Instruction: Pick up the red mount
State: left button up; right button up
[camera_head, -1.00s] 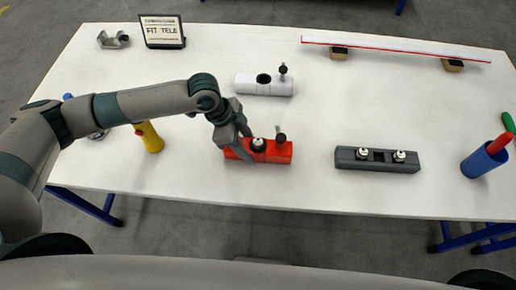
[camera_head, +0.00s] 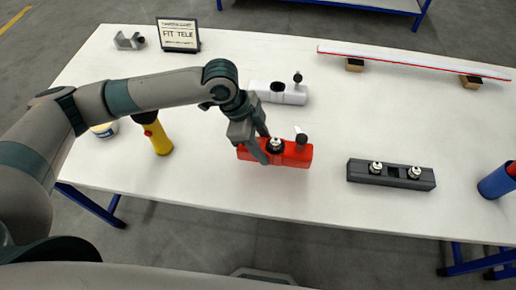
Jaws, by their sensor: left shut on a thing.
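The red mount (camera_head: 296,155) is a long block with a dark round fitting in a hole near its middle and a dark knob standing on its right part. My left gripper (camera_head: 262,146) points down onto its left half, with a finger on the near side and one on the far side. It is shut on the mount, and the fingers hide part of it. The mount looks slightly raised off the table, but the gap is hard to see. My right gripper is not in view.
A similar white mount (camera_head: 293,98) lies just behind. A dark grey block (camera_head: 411,180) with two pale fittings is to the right. A yellow-handled tool (camera_head: 160,140) stands left, under my arm. A blue cup (camera_head: 496,183) is at the right edge. The white table (camera_head: 345,115) has free room between these.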

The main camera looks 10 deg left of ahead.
aim_at(299, 137)
pick_arm(q)
jog(key=s+d+r+b, duration=0.3)
jog(key=d+r, duration=0.3)
jog(key=d, duration=0.3)
jog(key=shift+s, duration=0.4)
